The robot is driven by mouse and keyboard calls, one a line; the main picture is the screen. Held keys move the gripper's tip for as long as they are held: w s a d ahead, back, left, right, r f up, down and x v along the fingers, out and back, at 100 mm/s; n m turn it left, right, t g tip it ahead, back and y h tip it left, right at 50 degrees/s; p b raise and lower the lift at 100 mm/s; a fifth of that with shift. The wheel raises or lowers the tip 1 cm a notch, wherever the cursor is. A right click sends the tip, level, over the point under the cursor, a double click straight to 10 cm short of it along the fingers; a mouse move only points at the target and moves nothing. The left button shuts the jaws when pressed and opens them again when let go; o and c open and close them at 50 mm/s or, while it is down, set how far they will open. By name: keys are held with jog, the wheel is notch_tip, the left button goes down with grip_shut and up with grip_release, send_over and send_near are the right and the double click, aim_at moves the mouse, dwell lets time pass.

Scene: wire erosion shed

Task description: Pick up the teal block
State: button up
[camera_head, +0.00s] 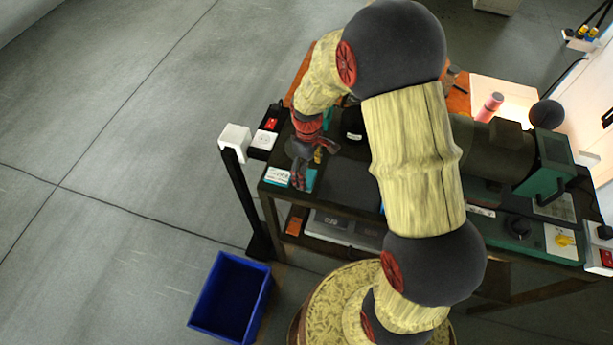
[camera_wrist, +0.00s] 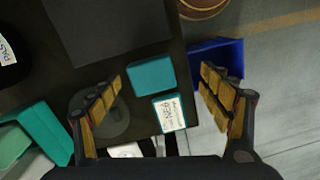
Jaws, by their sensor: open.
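The teal block (camera_head: 311,180) lies on the dark bench top near its left front corner. In the wrist view the teal block (camera_wrist: 152,77) is a plain box with its top in full view, between the open fingertips in the picture. My gripper (camera_head: 316,164) is open and empty over this corner; its two fingers also frame the wrist view (camera_wrist: 160,76). The fingers look apart from the block; the exact height above it is hard to tell.
A teal box with a white label (camera_wrist: 168,113) lies close beside the block, and it also shows in the head view (camera_head: 277,177). A dark round disc (camera_wrist: 113,122) sits near the left finger. A blue bin (camera_head: 230,297) stands on the floor below the bench edge.

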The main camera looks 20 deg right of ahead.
jog(key=shift+w+r+n+t, duration=0.2)
jog(key=shift+w+n, duration=0.1)
jog(key=shift+w, duration=0.2)
jog(key=shift+w+r+n+t, duration=0.15)
jog(key=shift+w+n, duration=0.15)
jog(key=shift+w, duration=0.2)
jog(key=shift+w+n, duration=0.1)
jog(key=shift+n, duration=0.5)
jog(key=shift+a+f+p, duration=0.1)
jog(key=shift+f+p, duration=0.2)
jog(key=shift+f, duration=3.55)
jog(key=shift+s, duration=0.2)
jog(key=shift+c, duration=1.3)
jog(key=c, duration=1.1)
jog(key=shift+c, duration=0.2)
jog(key=shift+r, duration=0.15)
